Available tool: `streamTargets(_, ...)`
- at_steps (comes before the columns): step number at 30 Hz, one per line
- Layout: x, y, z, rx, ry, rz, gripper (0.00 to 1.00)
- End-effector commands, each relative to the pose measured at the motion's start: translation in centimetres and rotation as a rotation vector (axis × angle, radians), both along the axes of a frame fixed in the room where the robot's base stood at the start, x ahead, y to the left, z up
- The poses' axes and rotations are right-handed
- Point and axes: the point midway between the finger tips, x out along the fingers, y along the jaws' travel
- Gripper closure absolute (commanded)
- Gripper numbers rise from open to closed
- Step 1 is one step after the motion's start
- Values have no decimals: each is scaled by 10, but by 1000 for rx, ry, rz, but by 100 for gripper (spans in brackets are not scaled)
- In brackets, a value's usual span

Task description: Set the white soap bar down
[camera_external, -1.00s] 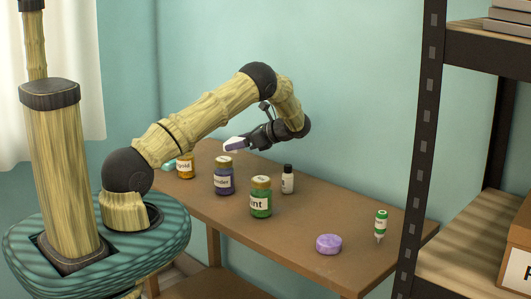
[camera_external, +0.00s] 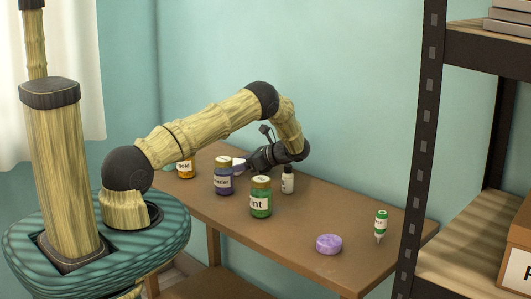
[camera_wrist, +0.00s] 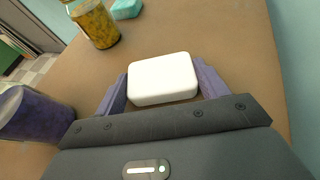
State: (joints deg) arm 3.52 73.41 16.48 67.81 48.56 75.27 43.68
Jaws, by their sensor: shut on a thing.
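The white soap bar (camera_wrist: 162,78) is a rounded white block between the two purple fingers of my gripper (camera_wrist: 163,88) in the wrist view. My gripper is shut on its sides, and the bar lies level just above or on the brown table (camera_wrist: 215,35); I cannot tell whether it touches. In the external view my gripper (camera_external: 246,163) is low over the far left part of the table, behind the purple jar (camera_external: 223,178). Only a little of the white bar shows there, partly hidden by the jar.
A yellow-orange jar (camera_wrist: 95,25) and a teal block (camera_wrist: 127,8) stand beyond the bar. The purple jar (camera_wrist: 35,115) is close on the left. A green jar (camera_external: 261,198), small white bottle (camera_external: 287,181), purple round soap (camera_external: 329,244) and green-capped bottle (camera_external: 380,225) stand rightward.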

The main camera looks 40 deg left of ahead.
Motion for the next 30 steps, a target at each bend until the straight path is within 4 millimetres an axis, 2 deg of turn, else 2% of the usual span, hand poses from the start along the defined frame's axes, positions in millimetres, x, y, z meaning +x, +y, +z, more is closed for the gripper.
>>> streamTargets(6, 0, 0, -2, 1, 0, 0, 52)
streamTargets(7, 0, 0, -2, 0, 0, 0, 26)
streamTargets(10, 0, 0, -2, 0, 0, 0, 6)
streamTargets(21, 0, 0, 2, 0, -1, 0, 6)
streamTargets(26, 8, -16, 7, 2, -4, -3, 6)
streamTargets(30, 16, -37, 16, 1, -3, -2, 6)
